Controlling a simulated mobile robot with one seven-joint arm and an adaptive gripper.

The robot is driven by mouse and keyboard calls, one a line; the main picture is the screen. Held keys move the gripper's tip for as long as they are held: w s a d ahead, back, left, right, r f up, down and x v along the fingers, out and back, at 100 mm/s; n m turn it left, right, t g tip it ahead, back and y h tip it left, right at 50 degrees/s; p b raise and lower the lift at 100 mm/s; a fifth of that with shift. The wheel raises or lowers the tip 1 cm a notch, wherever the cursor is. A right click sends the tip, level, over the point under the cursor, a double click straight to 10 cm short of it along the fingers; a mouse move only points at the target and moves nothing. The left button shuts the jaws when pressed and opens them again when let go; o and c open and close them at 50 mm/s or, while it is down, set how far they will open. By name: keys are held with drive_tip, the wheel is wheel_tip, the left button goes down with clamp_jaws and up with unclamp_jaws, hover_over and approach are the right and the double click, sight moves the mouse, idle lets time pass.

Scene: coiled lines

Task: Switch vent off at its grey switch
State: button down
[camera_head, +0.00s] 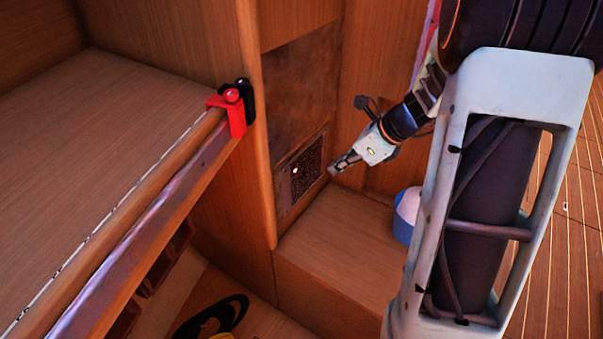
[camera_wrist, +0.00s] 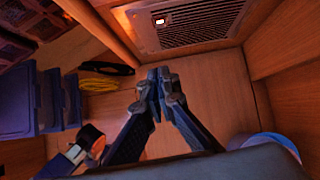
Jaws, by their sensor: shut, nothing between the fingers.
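The vent (camera_head: 300,172) is a dark grille low on the wooden wall, with a small lit white switch (camera_head: 295,171) near its upper left. In the wrist view the vent grille (camera_wrist: 200,22) is at the top, and the bright switch (camera_wrist: 160,21) is at its left end. My gripper (camera_head: 333,170) is just right of the vent in the head view, apart from the switch. In the wrist view my gripper (camera_wrist: 158,75) is shut and empty, below the grille. I cannot tell the exact distance from the fingertips to the grille.
A wooden step (camera_head: 340,245) lies below the vent. A white and blue round object (camera_head: 407,215) stands at its right. A red clamp (camera_head: 232,110) sits on the shelf edge at left. Blue bins (camera_wrist: 50,103) and a yellow coil (camera_wrist: 98,84) lie left in the wrist view.

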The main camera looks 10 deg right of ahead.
sight(295, 172)
drive_tip(key=shift+m, duration=0.4)
drive_tip(key=w+a+f+b, duration=0.1)
drive_tip(key=w+a+f, duration=0.1)
drive_tip(key=w+a+f+b, duration=0.1)
drive_tip(key=w+a+f, duration=0.1)
drive_tip(key=w+f, duration=0.1)
drive_tip(key=w+a+f+b, duration=0.1)
drive_tip(key=w+a+f, duration=0.2)
drive_tip(key=shift+f, duration=0.25)
drive_tip(key=shift+f+t+b, duration=0.15)
drive_tip(key=shift+t+b, duration=0.15)
drive_tip(key=shift+b, duration=0.2)
